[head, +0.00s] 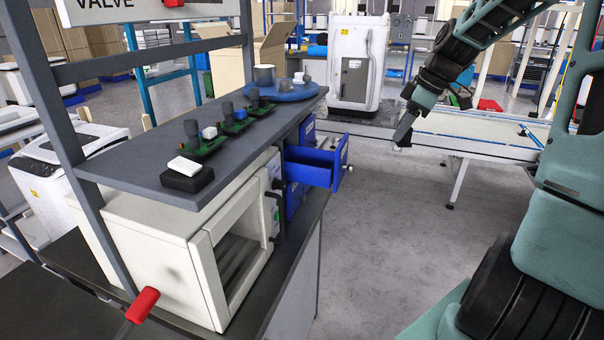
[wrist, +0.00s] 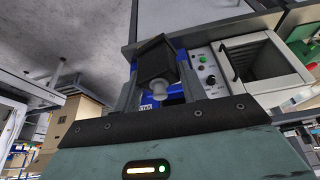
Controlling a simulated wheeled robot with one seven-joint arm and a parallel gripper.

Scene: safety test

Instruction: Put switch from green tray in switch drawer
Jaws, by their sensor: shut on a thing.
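My gripper (head: 408,122) hangs over open floor to the right of the open blue drawer (head: 318,166), apart from it. In the wrist view, my gripper is shut on a dark square block with a pale round stem (wrist: 154,62), which looks like a switch. In the head view the held piece is small and dark, hard to make out. Green trays (head: 207,147) stand in a row on the dark shelf, bearing dark knobbed pieces and small white and blue blocks. The drawer's inside is only partly visible.
A blue round plate (head: 285,92) with grey pieces is at the shelf's far end. A black block with a white top (head: 187,174) sits near. Clear floor lies right.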

